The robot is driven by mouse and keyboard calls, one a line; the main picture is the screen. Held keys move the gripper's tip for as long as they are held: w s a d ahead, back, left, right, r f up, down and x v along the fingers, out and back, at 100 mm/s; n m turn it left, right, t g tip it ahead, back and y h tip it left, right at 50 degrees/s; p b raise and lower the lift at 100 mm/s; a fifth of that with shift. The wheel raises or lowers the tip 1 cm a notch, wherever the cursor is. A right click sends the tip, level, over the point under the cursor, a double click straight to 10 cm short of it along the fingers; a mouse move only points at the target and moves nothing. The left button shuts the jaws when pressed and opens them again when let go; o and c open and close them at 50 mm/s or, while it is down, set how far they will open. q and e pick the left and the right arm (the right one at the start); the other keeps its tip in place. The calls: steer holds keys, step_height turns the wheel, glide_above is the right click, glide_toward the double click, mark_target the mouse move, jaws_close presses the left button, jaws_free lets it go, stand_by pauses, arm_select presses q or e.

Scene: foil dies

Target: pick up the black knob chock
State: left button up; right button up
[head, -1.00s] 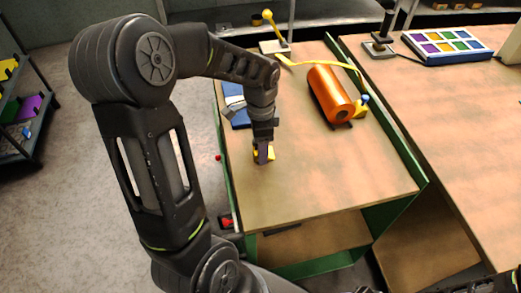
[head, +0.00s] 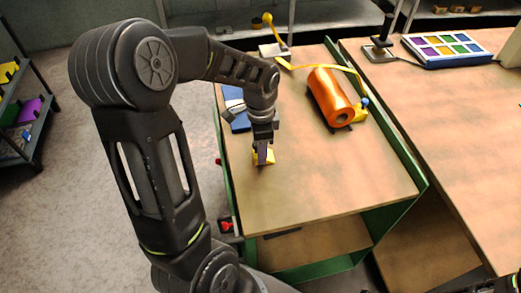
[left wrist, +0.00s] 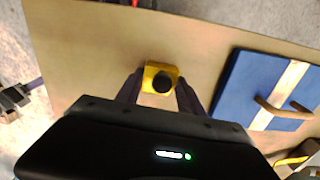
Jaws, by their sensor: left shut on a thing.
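The black knob chock is a small yellow block (left wrist: 149,79) with a round black knob (left wrist: 162,83) on top. In the left wrist view it sits between the two dark fingers of my left gripper (left wrist: 158,92), which is shut on it. In the head view the yellow of the chock (head: 269,156) shows around the fingers of my left gripper (head: 263,157), at the left part of the wooden cart top (head: 320,185). I cannot tell whether it touches the top or hangs just above it.
A blue board with a pale strip (head: 240,121) lies just behind my left gripper; it also shows in the left wrist view (left wrist: 238,84). An orange roll (head: 328,97) lies back right. Green rails (head: 400,150) edge the cart. The front of the top is clear.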

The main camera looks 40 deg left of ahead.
arm_select(q)
step_height(320, 180, up, 10)
steer(key=shift+b, duration=0.5)
steer(key=shift+f, duration=0.1)
stand_by(0.4)
